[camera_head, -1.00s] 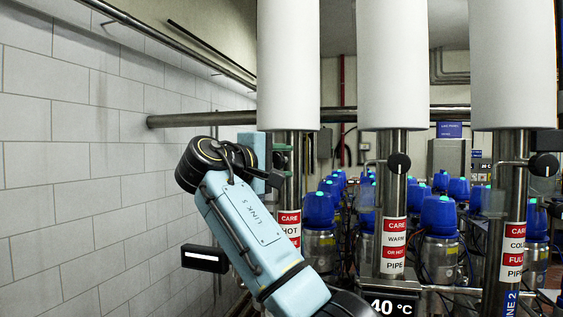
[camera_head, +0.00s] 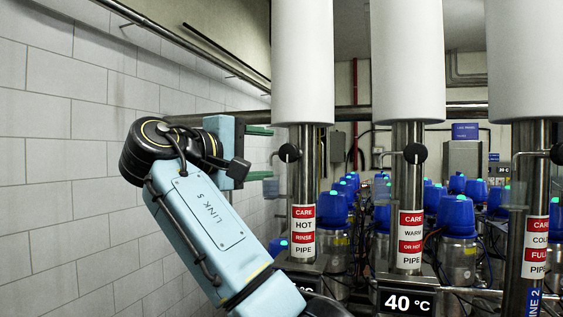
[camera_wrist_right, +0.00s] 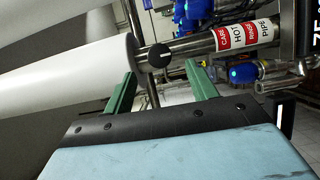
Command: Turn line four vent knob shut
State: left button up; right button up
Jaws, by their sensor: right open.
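A round black knob (camera_head: 289,152) sticks out on the left side of the leftmost steel pipe (camera_head: 303,185), labelled CARE HOT RINSE PIPE. It also shows in the right wrist view (camera_wrist_right: 158,55), with a pale mark on its face. I read no line number on this pipe. My right gripper (camera_head: 270,153) is open, its green fingers just left of the knob, with a small gap in the head view. In the wrist view my right gripper (camera_wrist_right: 160,72) has its fingers on either side of the knob, which appears beyond their tips. My left gripper is out of view.
Similar black knobs sit on the middle pipe (camera_head: 415,153) and the right pipe (camera_head: 557,153), which reads LINE 2. Thick white sleeves (camera_head: 303,60) cover the upper pipes. A tiled wall (camera_head: 60,150) is at left. Blue-capped valves (camera_head: 457,215) stand behind. A 40 °C display (camera_head: 408,302) is below.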

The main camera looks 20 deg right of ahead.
jog(key=shift+v, duration=1.6)
